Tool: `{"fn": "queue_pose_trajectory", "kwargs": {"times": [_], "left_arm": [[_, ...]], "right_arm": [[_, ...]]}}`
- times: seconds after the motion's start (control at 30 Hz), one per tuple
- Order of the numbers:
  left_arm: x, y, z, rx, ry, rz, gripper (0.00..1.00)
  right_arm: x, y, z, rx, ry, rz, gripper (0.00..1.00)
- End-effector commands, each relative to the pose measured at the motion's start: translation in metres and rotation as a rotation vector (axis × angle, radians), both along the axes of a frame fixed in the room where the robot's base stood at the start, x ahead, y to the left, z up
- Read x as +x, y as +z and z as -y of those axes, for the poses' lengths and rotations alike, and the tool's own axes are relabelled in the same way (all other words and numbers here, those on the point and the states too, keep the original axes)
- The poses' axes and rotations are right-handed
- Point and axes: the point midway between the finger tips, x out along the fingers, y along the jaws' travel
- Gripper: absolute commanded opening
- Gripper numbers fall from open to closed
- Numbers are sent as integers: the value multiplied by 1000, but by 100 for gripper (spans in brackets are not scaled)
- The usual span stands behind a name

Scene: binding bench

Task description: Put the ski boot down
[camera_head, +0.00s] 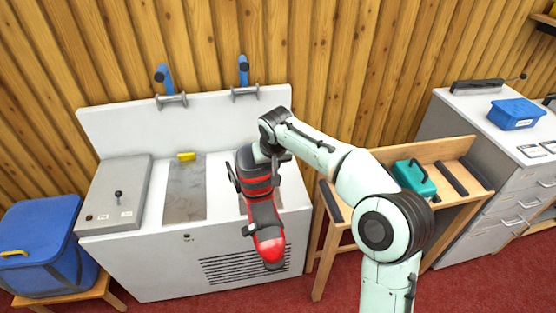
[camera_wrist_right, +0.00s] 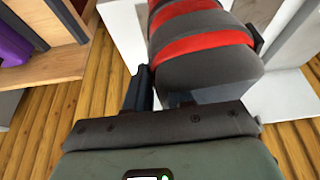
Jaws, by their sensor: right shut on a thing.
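The ski boot (camera_head: 262,213) is dark grey with red bands and a red toe. It hangs toe down in front of the white bench (camera_head: 140,255), over its right part, in the head view. My right gripper (camera_head: 268,152) is shut on the upper part of the boot. In the right wrist view the boot (camera_wrist_right: 205,45) fills the upper middle, with a dark finger (camera_wrist_right: 138,90) beside it. The boot hides part of the bench top, and I cannot tell whether it touches the bench. My left gripper is not in view.
A grey box (camera_head: 115,195) with a lever and a yellow block (camera_head: 186,156) are on the bench. Blue-handled clamps (camera_head: 165,80) stand along its back panel. A wooden table (camera_head: 450,150) with a teal case (camera_head: 413,180) is at right. A blue cooler (camera_head: 40,245) stands at left.

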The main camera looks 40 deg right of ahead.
Motion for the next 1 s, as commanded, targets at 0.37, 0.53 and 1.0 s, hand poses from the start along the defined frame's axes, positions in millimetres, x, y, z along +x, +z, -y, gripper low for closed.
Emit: {"fn": "queue_pose_trajectory", "kwargs": {"times": [0.37, 0.53, 1.0], "left_arm": [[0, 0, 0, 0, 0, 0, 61], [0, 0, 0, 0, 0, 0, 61], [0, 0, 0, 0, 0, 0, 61]], "right_arm": [[-12, -44, -58, 3, 124, 1, 0], [-20, -76, -95, 3, 204, -1, 0], [-37, -142, -173, 6, 372, -3, 0]]}}
